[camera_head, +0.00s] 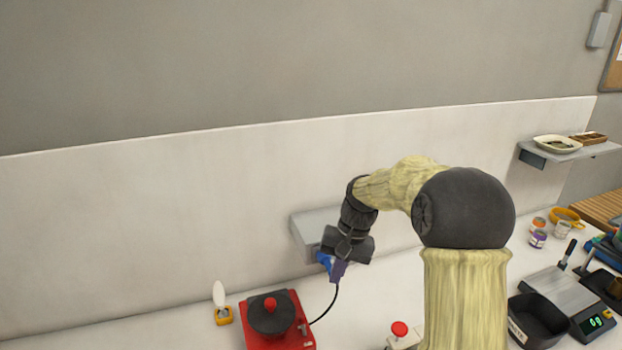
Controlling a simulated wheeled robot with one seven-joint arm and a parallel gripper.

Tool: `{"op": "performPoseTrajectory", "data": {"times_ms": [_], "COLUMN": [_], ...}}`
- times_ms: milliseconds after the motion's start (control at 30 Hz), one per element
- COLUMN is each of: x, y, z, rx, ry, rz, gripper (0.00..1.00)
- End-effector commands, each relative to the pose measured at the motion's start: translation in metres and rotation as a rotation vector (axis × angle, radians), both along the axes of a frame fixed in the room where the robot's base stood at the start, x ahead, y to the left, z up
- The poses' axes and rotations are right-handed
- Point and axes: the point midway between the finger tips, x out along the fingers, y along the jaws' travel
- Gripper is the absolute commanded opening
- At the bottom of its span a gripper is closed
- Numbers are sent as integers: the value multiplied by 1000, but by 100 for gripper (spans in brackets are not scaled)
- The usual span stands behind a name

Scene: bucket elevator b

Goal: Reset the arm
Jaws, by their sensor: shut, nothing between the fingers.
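My arm, pale yellow with dark joints, rises at the right of centre and bends over to the left. My gripper (330,264) hangs at its end, low in front of the pale wall panel and above the white worktop. It is shut and empty. Small blue and purple parts show at its tip, and I cannot tell exactly where the fingers end. A black cable (331,305) runs from beside the tip down to a red device (278,323).
A red button box (400,333) is beside my arm. On the right are a scale (566,294), a black bin (538,320), several small jars and a higher shelf (567,150). The worktop's left is mostly clear.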

Motion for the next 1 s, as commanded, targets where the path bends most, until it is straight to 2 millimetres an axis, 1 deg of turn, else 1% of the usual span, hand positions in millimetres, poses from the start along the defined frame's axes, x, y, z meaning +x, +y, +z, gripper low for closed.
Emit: {"op": "performPoseTrajectory", "data": {"times_ms": [167, 267, 500, 567, 600, 700, 800, 833, 1000], "x": [-27, -52, -118, -136, -148, -173, -188, -191, -193], "y": [-11, -21, -47, -52, -56, -62, -65, -66, -66], "z": [-14, -25, -51, -58, -63, -72, -77, -77, -78], "rx": [-58, -105, -201, -220, -230, -251, -262, -263, -264], "ry": [-51, -99, -219, -249, -267, -308, -332, -336, -340], "rz": [14, 29, 80, 92, 102, 123, 136, 138, 141], "gripper": [0, 0, 0, 0, 0, 0, 0, 0, 0]}}
